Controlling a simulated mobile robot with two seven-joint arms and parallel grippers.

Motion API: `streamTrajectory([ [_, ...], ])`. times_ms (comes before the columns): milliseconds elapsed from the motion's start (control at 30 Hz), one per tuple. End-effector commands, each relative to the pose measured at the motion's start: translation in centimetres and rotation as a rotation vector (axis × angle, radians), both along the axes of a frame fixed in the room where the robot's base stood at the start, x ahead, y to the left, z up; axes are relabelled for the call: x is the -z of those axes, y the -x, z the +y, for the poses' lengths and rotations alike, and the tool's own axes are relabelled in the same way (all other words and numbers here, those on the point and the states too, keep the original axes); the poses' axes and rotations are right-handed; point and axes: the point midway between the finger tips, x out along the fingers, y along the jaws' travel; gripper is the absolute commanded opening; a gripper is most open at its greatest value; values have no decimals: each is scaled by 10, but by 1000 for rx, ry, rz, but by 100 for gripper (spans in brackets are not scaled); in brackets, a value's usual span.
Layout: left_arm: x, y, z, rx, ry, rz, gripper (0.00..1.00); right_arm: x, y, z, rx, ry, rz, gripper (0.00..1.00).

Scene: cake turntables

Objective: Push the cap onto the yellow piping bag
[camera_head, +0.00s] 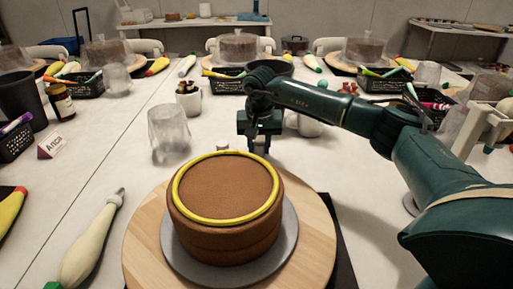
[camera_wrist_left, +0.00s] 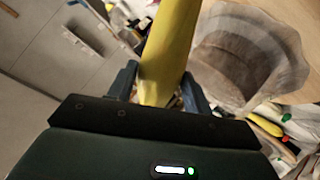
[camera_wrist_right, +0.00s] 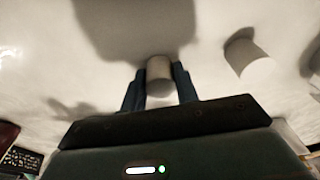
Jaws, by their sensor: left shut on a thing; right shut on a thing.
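My left gripper (camera_wrist_left: 165,88) is shut on the yellow piping bag (camera_wrist_left: 170,45), which shows between its fingers in the left wrist view; the bag's ends are not clear there. My left arm is outside the head view. My right gripper (camera_wrist_right: 159,80) is shut on a small grey cylindrical cap (camera_wrist_right: 159,72) in the right wrist view. In the head view the right gripper (camera_head: 260,146) points down behind the cake, and the held cap cannot be made out. A second pale cap (camera_wrist_right: 248,60) stands apart on the table, to the right in the right wrist view.
A brown cake (camera_head: 225,225) with a yellow ring on top sits on a grey plate (camera_head: 287,245) and wooden turntable (camera_head: 318,250). A cream piping bag (camera_head: 92,240) lies at left on open table.

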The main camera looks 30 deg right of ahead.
Motion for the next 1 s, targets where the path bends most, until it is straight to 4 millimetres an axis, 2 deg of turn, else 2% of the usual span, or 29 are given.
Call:
streamTrajectory([
  [167,-10,0,0,0,1,-3,40,-10,0,0,0,0,-1,14],
  [1000,-97,0,0,0,1,-3,40,-112,0,0,0,0,0,14],
])
